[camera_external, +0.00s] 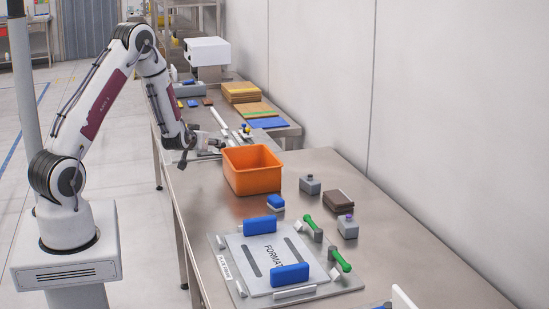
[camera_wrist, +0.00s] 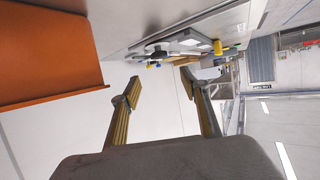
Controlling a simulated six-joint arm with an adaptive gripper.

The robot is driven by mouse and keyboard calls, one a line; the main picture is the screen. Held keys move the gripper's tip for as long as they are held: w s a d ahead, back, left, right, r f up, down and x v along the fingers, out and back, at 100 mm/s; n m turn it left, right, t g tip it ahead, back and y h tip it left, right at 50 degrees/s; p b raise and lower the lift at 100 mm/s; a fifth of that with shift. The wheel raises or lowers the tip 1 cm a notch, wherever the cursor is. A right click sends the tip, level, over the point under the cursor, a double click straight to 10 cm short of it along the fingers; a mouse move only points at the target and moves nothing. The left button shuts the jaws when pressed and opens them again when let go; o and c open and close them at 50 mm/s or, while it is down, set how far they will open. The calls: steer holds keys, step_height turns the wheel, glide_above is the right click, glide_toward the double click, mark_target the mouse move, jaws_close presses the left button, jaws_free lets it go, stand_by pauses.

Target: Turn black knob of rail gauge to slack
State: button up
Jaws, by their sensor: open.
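My gripper (camera_external: 205,149) is beside the far end of the near bench, left of the orange bin. In the wrist view its two yellow-padded fingers (camera_wrist: 160,86) are spread apart with nothing between them. A grey rail-like device (camera_wrist: 182,44) with yellow and blue parts lies beyond the fingertips in the wrist view, apart from them. It seems to be the rail gauge. In the external view, light rails (camera_external: 222,119) lie past the gripper, partly hidden by it. A small dark part shows on the device, but I cannot tell whether it is the black knob, or its setting.
The orange bin (camera_external: 252,171) stands close to my gripper; its wall (camera_wrist: 45,50) fills the wrist view's upper left. A white fixture (camera_external: 257,252) with blue and green handles lies at the front. Small grey blocks (camera_external: 310,185) stand right of the bin. Wooden boards (camera_external: 240,91) are stacked behind.

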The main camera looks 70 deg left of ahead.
steer(key=w+a+r+h, duration=0.1)
steer(key=w+a, duration=0.2)
steer(key=a, duration=0.4)
steer(key=w+a+r+h, duration=0.2)
steer(key=w+a, duration=0.1)
steer(key=a, duration=0.5)
steer(key=s+d+m+g+h, duration=0.2)
steer(key=d+m+g+h, duration=0.1)
steer(key=d+m+h, duration=0.2)
steer(key=shift+d+r+h, duration=0.35)
steer(key=shift+h, duration=0.25)
steer(key=shift+f, duration=0.2)
